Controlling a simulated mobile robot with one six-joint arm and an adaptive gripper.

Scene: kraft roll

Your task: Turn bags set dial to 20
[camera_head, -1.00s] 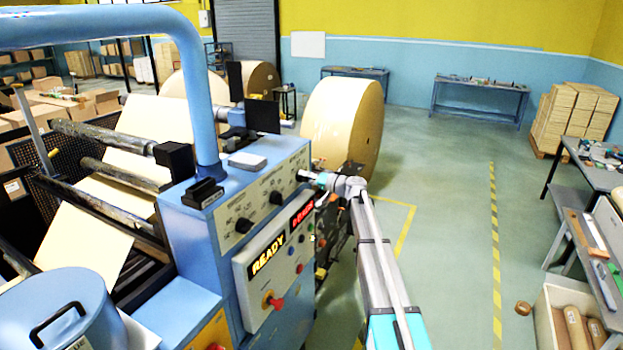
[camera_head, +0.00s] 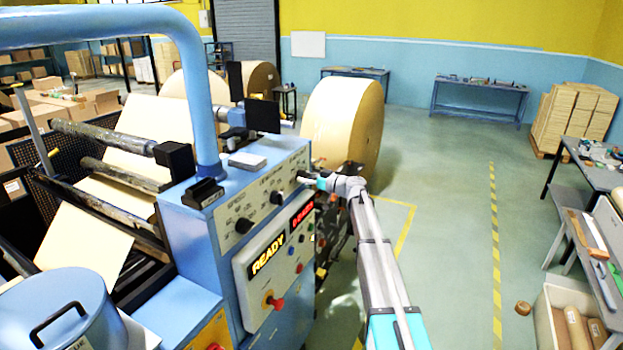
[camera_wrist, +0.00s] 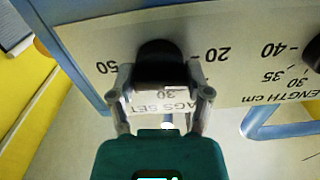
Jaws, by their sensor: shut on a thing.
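The bags set dial is a black knob (camera_wrist: 160,65) on the pale panel in the wrist view. Upside-down numbers 20, 30 and 50 and part of the label "AGS SET" show around it. My gripper (camera_wrist: 160,90) has one finger on each side of the knob and is shut on it. The knob's pointer mark cannot be made out, so its setting is unclear. In the head view my gripper (camera_head: 306,177) is at the right end of the machine's dial row, largely covering this dial.
A neighbouring length dial (camera_wrist: 314,52) sits to the right in the wrist view. Two other black knobs (camera_head: 277,197) are left of my gripper in the head view.

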